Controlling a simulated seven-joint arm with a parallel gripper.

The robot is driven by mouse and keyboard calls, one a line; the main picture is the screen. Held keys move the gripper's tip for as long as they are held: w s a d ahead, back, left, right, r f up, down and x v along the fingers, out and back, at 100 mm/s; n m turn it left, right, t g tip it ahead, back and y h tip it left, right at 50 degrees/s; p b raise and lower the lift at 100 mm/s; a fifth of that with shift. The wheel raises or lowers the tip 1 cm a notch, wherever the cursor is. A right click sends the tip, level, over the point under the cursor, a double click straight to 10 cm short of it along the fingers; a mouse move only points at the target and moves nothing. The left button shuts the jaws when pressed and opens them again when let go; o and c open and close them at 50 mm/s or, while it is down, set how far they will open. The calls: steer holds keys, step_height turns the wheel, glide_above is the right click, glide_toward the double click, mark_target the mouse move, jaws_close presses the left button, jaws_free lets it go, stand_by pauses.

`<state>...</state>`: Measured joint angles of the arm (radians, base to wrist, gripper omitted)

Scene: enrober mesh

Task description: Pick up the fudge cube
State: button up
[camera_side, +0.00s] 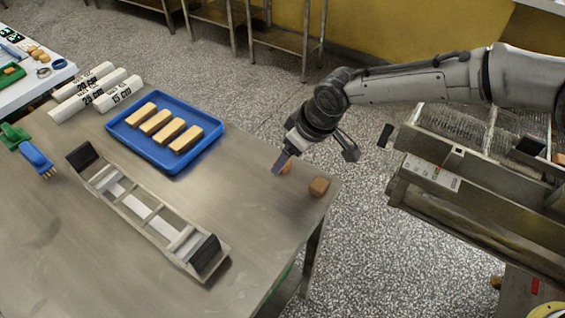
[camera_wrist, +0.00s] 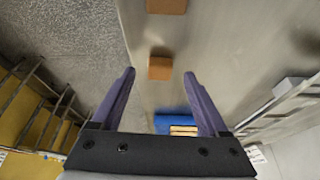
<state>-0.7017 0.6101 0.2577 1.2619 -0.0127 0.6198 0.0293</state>
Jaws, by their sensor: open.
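Two brown cubes sit near the right corner of the steel table; I cannot tell which one is meant by the fudge cube. One cube (camera_side: 319,187) stands clear at the corner and shows at the top edge of the wrist view (camera_wrist: 166,6). The other cube (camera_side: 287,168) is partly hidden behind my gripper (camera_side: 279,164). In the wrist view this cube (camera_wrist: 160,69) appears between the tips of my open, empty gripper (camera_wrist: 160,74). The fingers point down at it, with a visible gap on both sides. I cannot tell how far above it they are.
A blue tray (camera_side: 151,163) with several layered bars lies left of my gripper. A metal frame with black end blocks (camera_side: 149,218) lies in front of it. White bars (camera_side: 84,84) lie at the back left. A steel mesh machine (camera_side: 430,172) stands right of the table edge.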

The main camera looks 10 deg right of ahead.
steer(key=shift+x, duration=1.15)
steer(key=c, duration=1.1)
steer(key=shift+r, duration=0.15)
step_height(320, 180, up, 18)
steer(key=shift+f, duration=0.1)
